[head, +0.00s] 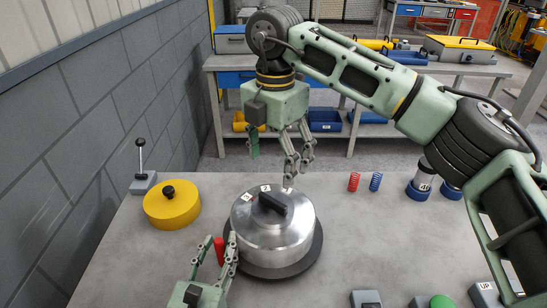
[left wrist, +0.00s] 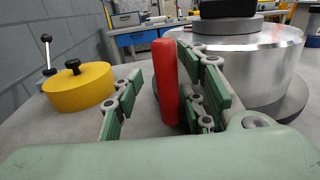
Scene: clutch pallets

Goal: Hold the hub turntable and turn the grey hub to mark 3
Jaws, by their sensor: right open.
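The grey metal hub (head: 272,232) sits on the dark round turntable (head: 312,252) in the middle of the table. A black bar handle (head: 273,203) and small white labels (head: 246,197) are on its top; I cannot read their marks. A red upright handle (head: 219,251) stands at the turntable's left edge. My left gripper (left wrist: 160,95) is open with its fingers on either side of the red handle; a gap shows on the left, and the right finger is close to it or touching. My right gripper (head: 273,165) is open and empty, pointing down above the hub's far side.
A yellow round block (head: 171,207) with a black knob and a small lever (head: 141,165) stand at left by the wall. Red and blue springs (head: 354,181) and blue-based cylinders (head: 420,187) are at the back right. Small blocks and a green button (head: 441,301) line the front right.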

